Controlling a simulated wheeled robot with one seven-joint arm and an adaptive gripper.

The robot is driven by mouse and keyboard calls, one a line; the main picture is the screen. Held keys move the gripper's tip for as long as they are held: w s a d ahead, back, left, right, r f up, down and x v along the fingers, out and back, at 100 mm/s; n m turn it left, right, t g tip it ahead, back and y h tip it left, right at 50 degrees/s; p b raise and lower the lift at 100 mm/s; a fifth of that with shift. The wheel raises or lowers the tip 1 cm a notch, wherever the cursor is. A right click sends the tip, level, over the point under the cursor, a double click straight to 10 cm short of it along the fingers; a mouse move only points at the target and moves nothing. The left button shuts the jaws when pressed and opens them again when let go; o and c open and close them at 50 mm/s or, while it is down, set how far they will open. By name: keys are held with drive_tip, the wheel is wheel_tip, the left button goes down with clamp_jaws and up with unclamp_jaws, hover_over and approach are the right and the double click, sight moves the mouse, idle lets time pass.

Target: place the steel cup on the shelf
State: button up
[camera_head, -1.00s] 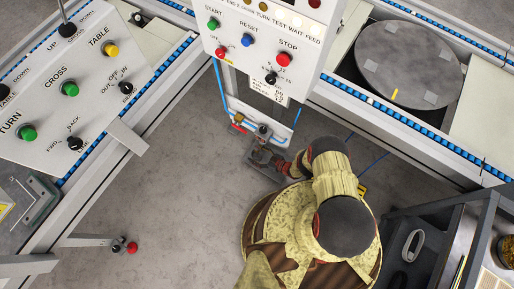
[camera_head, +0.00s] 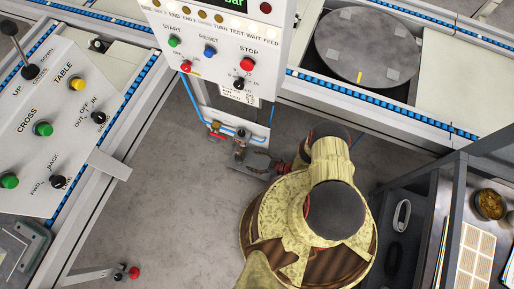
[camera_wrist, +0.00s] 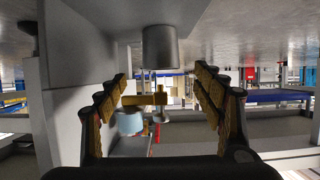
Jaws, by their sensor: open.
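My gripper (camera_wrist: 160,82) is open in the wrist view, its two padded fingers spread apart with nothing between the pads. A grey metallic cylinder (camera_wrist: 160,46) shows at the top centre of the wrist view, beyond the fingertips; I cannot tell for certain that it is the steel cup. A pale blue bowl-shaped part (camera_wrist: 130,122) and a yellow-brown fitting (camera_wrist: 146,99) show past the fingers. In the head view, a shelf unit (camera_head: 459,153) with a grey frame stands at the lower right. No steel cup can be made out clearly in the head view.
A control panel (camera_head: 215,62) stands ahead, with blue hoses and a valve fitting (camera_head: 240,135) beneath it. A button console (camera_head: 60,130) is at left. A round grey table (camera_head: 368,45) is at upper right. A bowl (camera_head: 490,204) sits on the shelf unit. Bare floor lies at centre left.

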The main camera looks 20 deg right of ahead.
drive_tip(key=shift+v, duration=1)
